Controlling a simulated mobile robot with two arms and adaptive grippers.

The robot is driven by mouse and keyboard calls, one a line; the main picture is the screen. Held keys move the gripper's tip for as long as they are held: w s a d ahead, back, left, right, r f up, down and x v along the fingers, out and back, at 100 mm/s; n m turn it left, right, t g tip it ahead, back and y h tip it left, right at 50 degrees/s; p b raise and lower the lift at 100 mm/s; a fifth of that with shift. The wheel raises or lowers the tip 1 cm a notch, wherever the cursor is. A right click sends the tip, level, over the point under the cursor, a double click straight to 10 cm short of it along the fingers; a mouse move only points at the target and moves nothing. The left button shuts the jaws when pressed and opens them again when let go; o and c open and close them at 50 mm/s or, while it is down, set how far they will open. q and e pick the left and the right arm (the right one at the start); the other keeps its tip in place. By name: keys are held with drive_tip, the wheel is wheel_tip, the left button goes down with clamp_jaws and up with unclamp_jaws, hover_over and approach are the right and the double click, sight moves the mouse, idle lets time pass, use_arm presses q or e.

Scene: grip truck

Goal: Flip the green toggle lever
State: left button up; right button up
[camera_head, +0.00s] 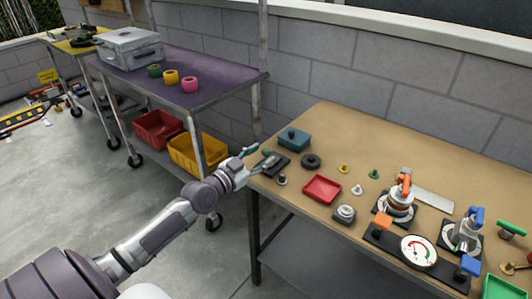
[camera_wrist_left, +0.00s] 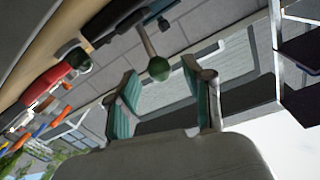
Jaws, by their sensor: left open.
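The green toggle lever's ball knob (camera_head: 266,153) shows by a dark base (camera_head: 277,168) at the left end of the brown workbench. In the left wrist view the green knob (camera_wrist_left: 159,68) sits on a thin metal stem that leads up to a dark base. My left gripper (camera_head: 259,157) is open at the bench's left end, close to the knob. In the left wrist view its teal-padded fingers (camera_wrist_left: 160,82) stand apart, with the knob showing between their tips. Contact with the knob cannot be made out. My right gripper is not in view.
A teal box (camera_head: 294,139), black ring (camera_head: 311,161) and red tray (camera_head: 322,188) lie close by on the bench (camera_head: 335,130). Levers and a gauge (camera_head: 418,251) stand farther right. A purple-topped cart (camera_head: 215,75) with bins below stands left.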

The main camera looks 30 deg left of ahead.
use_arm(q)
drive_tip(key=shift+w+d, duration=0.2)
drive_tip(key=shift+w, duration=1.15)
clamp_jaws()
